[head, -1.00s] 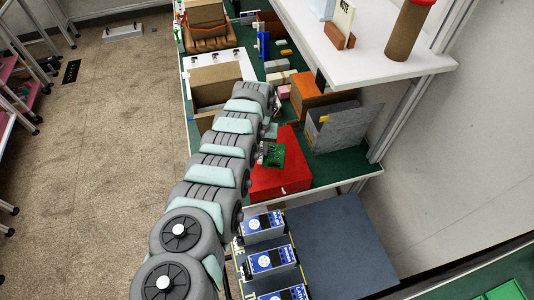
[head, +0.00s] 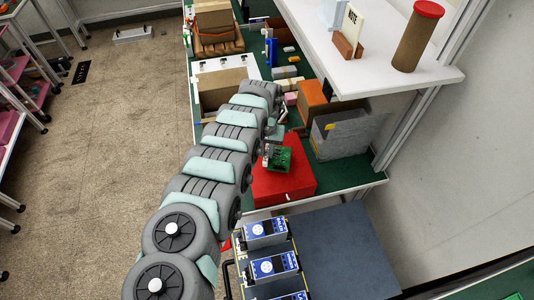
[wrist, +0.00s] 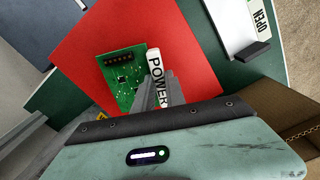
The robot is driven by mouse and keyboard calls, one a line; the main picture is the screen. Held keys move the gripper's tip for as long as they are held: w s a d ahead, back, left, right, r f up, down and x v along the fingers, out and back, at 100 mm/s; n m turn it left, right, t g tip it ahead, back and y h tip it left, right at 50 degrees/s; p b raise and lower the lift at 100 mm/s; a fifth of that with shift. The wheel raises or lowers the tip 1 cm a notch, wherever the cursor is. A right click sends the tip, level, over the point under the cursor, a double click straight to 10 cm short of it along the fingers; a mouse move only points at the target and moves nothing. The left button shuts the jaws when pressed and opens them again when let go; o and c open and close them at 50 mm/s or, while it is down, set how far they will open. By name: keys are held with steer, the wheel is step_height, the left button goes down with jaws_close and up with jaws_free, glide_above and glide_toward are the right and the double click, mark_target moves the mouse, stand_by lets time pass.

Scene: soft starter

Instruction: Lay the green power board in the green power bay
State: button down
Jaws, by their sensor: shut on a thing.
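The green power board (head: 279,158) is a small circuit board held above a red box (head: 284,187) in the head view. In the wrist view, the green board (wrist: 123,80) has a dark connector strip and stands out against red. A white piece marked POWER (wrist: 156,75) is at its right edge. My gripper (wrist: 172,88) is shut there, on the board's right edge. My arm partly hides the gripper in the head view. I cannot make out a bay marked as the green power bay; a bright green patch (head: 515,297) is cut off at the lower right corner.
Blue-and-white labelled units (head: 274,266) stand in a row beside a dark grey panel (head: 342,250). A grey box (head: 341,134) and an orange box (head: 313,101) sit behind the red box. A white shelf (head: 383,77) overhangs the bench at right.

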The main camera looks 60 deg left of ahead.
mark_target(267, 153)
step_height(267, 153, up, 18)
steer(key=p, duration=0.2)
steer(key=shift+f, duration=0.2)
steer(key=shift+a, duration=0.1)
